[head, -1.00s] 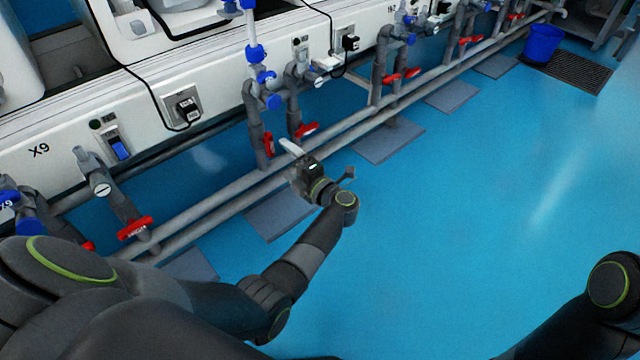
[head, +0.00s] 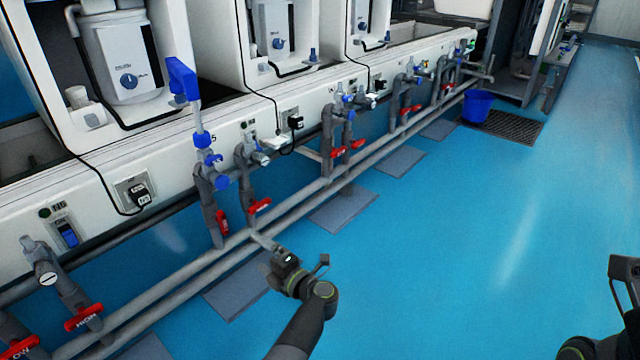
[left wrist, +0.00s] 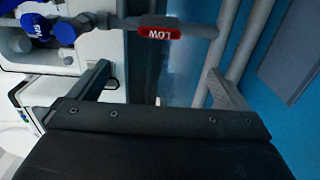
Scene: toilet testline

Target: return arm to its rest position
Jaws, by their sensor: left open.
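My left gripper (head: 288,252) is in the lower middle of the head view, in front of the lower grey pipes. Its fingers are apart with nothing between them. In the left wrist view both fingers (left wrist: 158,88) show wide apart, with a red LOW valve handle (left wrist: 160,33) beyond them. I cannot tell whether a finger touches the pipe. Dark parts of my right arm show at the lower right edge of the head view; its fingers are not seen.
Grey pipes (head: 292,211) with red handles and blue fittings run along the white test bench (head: 184,144). Grey plates (head: 343,209) lie on the floor below. The blue floor (head: 450,240) at right is clear.

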